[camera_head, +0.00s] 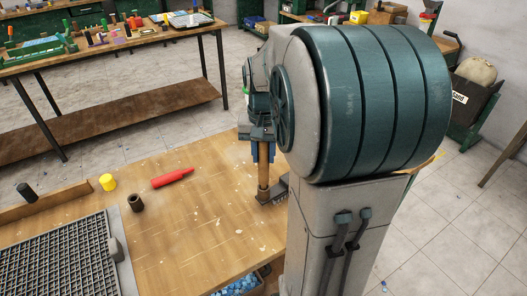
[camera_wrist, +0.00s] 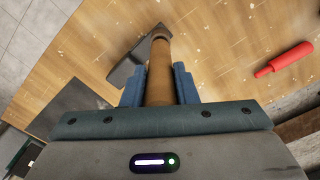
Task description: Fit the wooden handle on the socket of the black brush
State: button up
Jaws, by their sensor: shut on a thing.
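My gripper (camera_head: 262,136) is shut on the wooden handle (camera_head: 263,172), which hangs upright below it near the right side of the workbench. In the wrist view, the handle (camera_wrist: 160,75) runs away from me between the blue fingers of my gripper (camera_wrist: 160,88). The black brush (camera_head: 275,192) lies on the bench at the handle's lower end, partly hidden by my arm. The brush also shows in the wrist view (camera_wrist: 125,70), beside the handle's far end. The handle's end meets or overlaps the brush in both views; I cannot tell whether it sits in the socket.
A red bottle-like object (camera_head: 171,178), a yellow cylinder (camera_head: 107,182) and a dark cup (camera_head: 136,202) stand or lie to the left. A grid tray (camera_head: 125,272) fills the front left. A box of blue tiles (camera_head: 240,286) is at the front edge. The bench middle is clear.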

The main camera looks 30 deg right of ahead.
jog(key=shift+f+b, duration=0.75)
jog(key=shift+f, duration=0.3)
jog(key=o, duration=1.1)
notch_tip(320, 180, up, 14)
jog(key=shift+f, duration=0.1)
